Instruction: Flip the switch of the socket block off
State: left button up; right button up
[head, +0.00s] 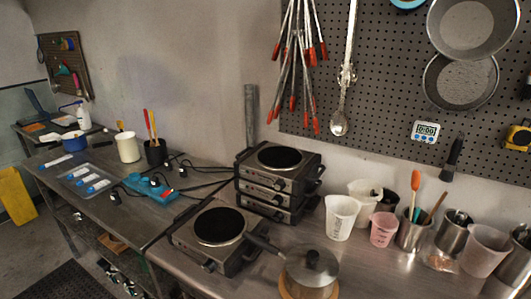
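The socket block (146,188) is a teal-blue strip lying on the metal worktop in the left half of the head view, left of the hotplates. Dark plugs and cables sit on it, and a small red part (168,192), probably the switch, shows near its right end. The part is too small to tell which way it is set. Neither of my grippers is in view.
A single hotplate (219,228) and a stack of hotplates (279,160) stand right of the block, with black cables (200,188) between. Behind it are a dark cup (156,154) and a white container (128,149). A lidded pot (310,269) stands at the front.

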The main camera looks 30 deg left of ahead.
aim_at(167, 191)
jog(key=u, duration=1.9)
jog(key=j, duration=0.75)
jog(key=k+j, duration=0.1)
jog(key=j, duration=0.6)
jog(key=i+j, duration=0.2)
jog(key=j, duration=0.15)
jog(key=i+j, duration=0.15)
jog(key=j, duration=0.2)
jog(key=i+j+z, duration=0.1)
jog(key=i+j, duration=0.1)
jog(key=i, duration=0.4)
jog(key=i+j+z, duration=0.1)
jog(key=i, duration=0.35)
jog(key=i+j, duration=0.2)
jog(key=i, duration=0.3)
jog(key=i+l, duration=0.55)
jog(key=l, duration=0.15)
jog(key=l+z, duration=0.05)
